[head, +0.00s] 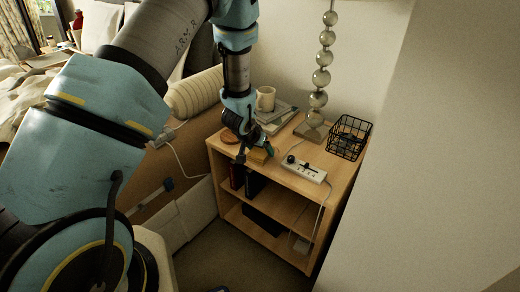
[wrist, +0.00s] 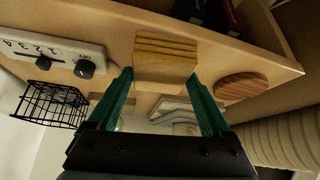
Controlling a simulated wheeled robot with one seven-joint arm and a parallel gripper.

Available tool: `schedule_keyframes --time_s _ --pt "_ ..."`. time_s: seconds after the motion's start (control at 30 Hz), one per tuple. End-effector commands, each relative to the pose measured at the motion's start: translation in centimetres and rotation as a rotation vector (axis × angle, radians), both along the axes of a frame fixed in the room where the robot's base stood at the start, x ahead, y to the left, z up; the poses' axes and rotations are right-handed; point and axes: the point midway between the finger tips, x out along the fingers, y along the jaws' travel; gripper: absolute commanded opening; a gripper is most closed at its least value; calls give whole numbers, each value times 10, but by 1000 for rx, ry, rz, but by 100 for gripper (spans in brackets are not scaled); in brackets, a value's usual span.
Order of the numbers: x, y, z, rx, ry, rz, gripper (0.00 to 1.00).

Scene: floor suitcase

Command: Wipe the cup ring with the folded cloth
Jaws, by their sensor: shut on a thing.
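The folded cloth (wrist: 165,62) is mustard yellow, with its stacked folds facing the near edge of the nightstand top. It also shows in the head view (head: 261,156), partly behind my gripper. My gripper (head: 257,147) points down at the nightstand top. In the wrist view its green fingertips (wrist: 162,80) sit on either side of the cloth, shut on it. The cloth is at or just above the wood; I cannot tell whether it touches. I cannot make out the cup ring in either view.
A wall stands close on the right.

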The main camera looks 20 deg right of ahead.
Motion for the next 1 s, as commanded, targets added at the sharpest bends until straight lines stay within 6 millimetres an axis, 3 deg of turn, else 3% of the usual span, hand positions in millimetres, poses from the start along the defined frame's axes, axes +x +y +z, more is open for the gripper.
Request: schedule_keyframes --time_s 1.0 --pt "5 -8 -13 -2 -1 1 38"
